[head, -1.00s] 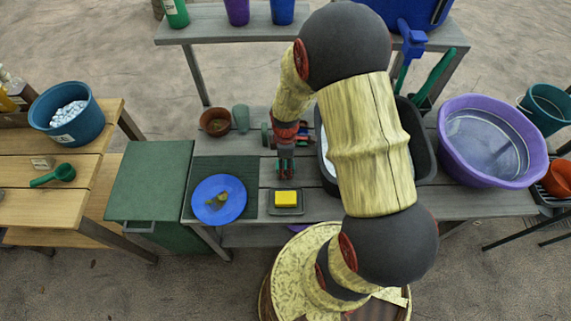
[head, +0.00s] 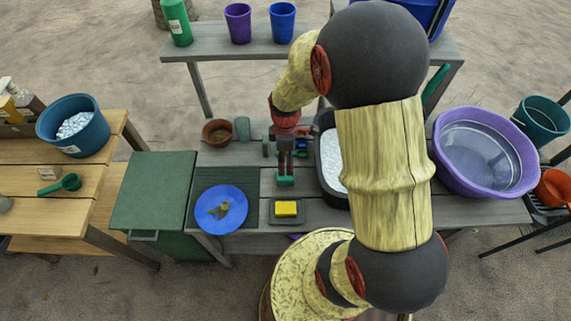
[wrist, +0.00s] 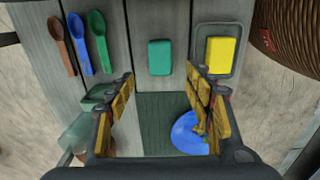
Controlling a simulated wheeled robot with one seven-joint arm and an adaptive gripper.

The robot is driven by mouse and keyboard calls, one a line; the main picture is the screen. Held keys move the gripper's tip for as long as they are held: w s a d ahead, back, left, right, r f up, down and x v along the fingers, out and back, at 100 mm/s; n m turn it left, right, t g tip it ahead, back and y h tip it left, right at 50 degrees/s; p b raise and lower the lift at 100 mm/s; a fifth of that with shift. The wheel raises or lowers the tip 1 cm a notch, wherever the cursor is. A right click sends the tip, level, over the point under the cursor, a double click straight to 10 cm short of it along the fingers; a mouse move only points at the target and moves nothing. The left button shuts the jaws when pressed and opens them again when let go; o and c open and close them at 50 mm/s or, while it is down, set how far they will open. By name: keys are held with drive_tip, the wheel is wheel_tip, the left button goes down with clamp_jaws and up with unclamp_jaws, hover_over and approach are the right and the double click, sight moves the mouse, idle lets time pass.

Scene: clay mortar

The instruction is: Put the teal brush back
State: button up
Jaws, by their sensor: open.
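A teal rounded block (wrist: 160,57), which could be the brush, lies on the grey plank table (wrist: 145,20). Its bristles or handle do not show, so I cannot tell for sure. In the head view the same teal block (head: 285,181) lies behind the yellow sponge, partly hidden by my fingers. My gripper (wrist: 160,76) is open and empty, and points down at the table. In the wrist view the block appears ahead between the two fingertips, apart from both. In the head view my gripper (head: 285,163) is right over it.
A yellow sponge (wrist: 220,55) sits on a small dark tray beside the block. Brown, blue (wrist: 79,43) and green (wrist: 100,42) spoon-like tools lie nearby. A blue plate (head: 221,222) rests on a dark green mat (head: 252,184). A purple tub (head: 487,150) stands at right.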

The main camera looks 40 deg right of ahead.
drive_tip(key=s+a+r+m+t, duration=0.1)
drive_tip(key=a+r+m, duration=0.15)
drive_tip(key=r, duration=0.55)
drive_tip(key=a+r+m+t, duration=0.1)
drive_tip(key=a+r+m, duration=0.15)
drive_tip(key=r, duration=0.65)
drive_tip(key=s+a+r+m+t, duration=0.3)
drive_tip(key=s+a+r+m, duration=0.3)
drive_tip(key=s+r, duration=0.5)
drive_tip(key=shift+s+a+r+t, duration=0.15)
drive_tip(key=shift+a+r+t, duration=0.15)
drive_tip(key=shift+a+r, duration=0.3)
